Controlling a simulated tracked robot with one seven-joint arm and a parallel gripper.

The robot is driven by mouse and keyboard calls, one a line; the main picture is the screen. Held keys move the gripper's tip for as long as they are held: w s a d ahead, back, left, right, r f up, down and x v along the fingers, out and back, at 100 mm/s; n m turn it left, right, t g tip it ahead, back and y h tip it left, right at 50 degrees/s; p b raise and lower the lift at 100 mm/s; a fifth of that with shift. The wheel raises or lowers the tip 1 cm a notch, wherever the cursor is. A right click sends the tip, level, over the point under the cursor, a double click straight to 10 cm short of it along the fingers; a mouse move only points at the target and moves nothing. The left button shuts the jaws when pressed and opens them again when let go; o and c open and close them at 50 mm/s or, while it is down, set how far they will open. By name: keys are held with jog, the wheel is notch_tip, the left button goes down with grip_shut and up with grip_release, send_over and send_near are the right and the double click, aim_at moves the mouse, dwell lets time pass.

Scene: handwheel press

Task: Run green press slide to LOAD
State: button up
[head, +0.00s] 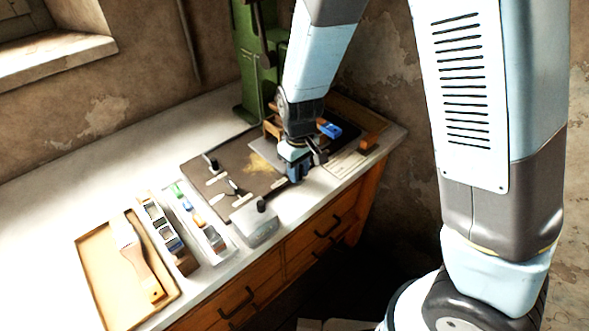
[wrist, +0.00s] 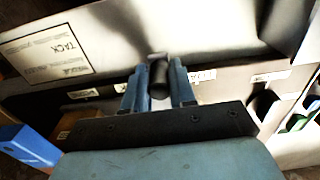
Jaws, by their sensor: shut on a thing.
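The green press (head: 245,75) stands at the back of the bench in the head view, partly hidden by my arm. Its slide cannot be made out, and I cannot read a LOAD mark. My gripper (head: 297,172) is low over the right part of the dark board, pointing down. In the wrist view my gripper (wrist: 159,88) has its two blue fingers shut on a dark rounded knob (wrist: 159,76). What the knob is fixed to is hidden.
The dark board (head: 200,180) bears black knobs and white labels. A blue block (head: 329,129) is behind my gripper. The bench's back left is clear.

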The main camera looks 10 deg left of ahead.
jog(key=shift+s+a, duration=1.5)
jog(key=shift+s, duration=0.25)
jog(key=shift+s+a, duration=1.45)
jog(key=shift+s, duration=0.25)
jog(key=o, duration=1.2)
jog(key=shift+a+r, duration=0.1)
jog(key=shift+c, duration=0.4)
